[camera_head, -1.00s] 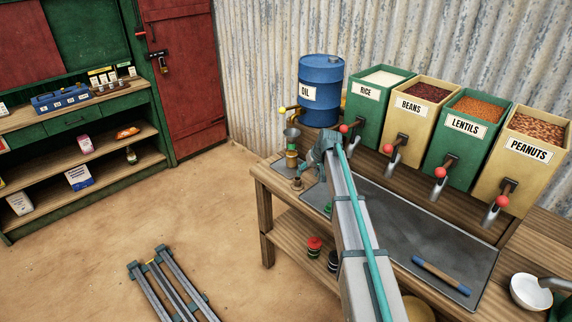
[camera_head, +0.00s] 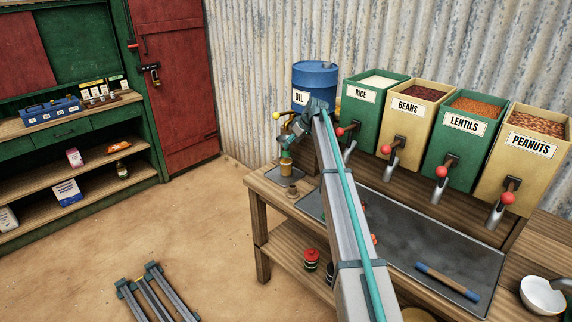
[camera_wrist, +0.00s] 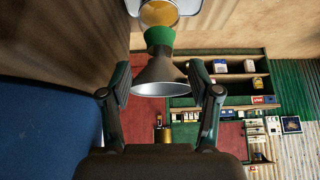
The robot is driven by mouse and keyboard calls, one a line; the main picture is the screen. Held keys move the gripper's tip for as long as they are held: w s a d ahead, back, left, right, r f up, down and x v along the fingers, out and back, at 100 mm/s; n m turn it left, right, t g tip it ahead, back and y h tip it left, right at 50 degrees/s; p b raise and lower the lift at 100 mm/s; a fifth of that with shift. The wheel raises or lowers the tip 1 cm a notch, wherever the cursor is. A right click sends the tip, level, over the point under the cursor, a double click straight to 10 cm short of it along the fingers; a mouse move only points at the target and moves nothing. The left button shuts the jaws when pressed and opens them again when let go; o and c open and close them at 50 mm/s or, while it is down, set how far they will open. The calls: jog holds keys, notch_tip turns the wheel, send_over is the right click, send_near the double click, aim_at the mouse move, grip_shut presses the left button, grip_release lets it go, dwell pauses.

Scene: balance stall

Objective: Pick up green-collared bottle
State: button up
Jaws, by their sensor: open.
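The green-collared bottle (camera_wrist: 158,14) is amber and stands upright at the bench's left end, below the oil drum's spout. Its lower part shows in the head view (camera_head: 286,170). In the upside-down wrist view its green collar (camera_wrist: 160,38) meets a grey funnel (camera_wrist: 160,78) seated on its mouth. My gripper (camera_head: 292,136) is open beside the drum, over the bottle's top. In the wrist view its two fingers stand on either side of the funnel's wide rim, with the collar beyond. I cannot tell whether either finger touches the funnel.
The blue oil drum (camera_head: 317,84) stands close to my gripper. Green and tan grain bins (camera_head: 374,100) line the back of the bench. A small brown object (camera_head: 292,190) sits before the bottle. A metal tray (camera_head: 420,240) holds a blue-ended rod (camera_head: 447,281).

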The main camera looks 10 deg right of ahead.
jog(key=p, duration=0.2)
send_over(286, 161)
jog(key=w+d, duration=0.1)
jog(key=w, duration=0.1)
jog(key=shift+f, duration=2.15)
grip_shut()
